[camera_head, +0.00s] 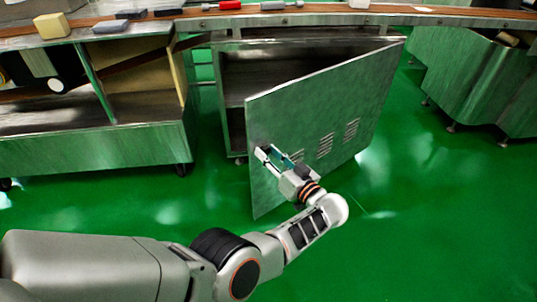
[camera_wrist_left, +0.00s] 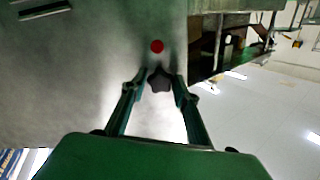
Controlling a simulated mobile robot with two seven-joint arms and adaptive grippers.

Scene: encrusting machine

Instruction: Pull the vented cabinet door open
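The vented cabinet door (camera_head: 335,105) is a grey metal panel with louvre slots (camera_head: 325,145). It stands swung out at an angle, its far right edge by the cabinet (camera_head: 232,75) and its left edge towards me. In the left wrist view the door (camera_wrist_left: 75,75) fills the left side, with a red dot (camera_wrist_left: 157,46) on it. My left gripper (camera_head: 270,154) is at the door's front face near its free edge. In the left wrist view its fingers (camera_wrist_left: 161,82) close around a dark star-shaped knob (camera_wrist_left: 160,84). My right gripper is not in view.
The cabinet interior shows dark behind the door. An open metal unit (camera_head: 130,150) stands at left and another metal cabinet (camera_head: 480,75) at right. A worktop with small items, including a yellow block (camera_head: 52,26), runs along the back. Green floor (camera_head: 440,220) is clear at right.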

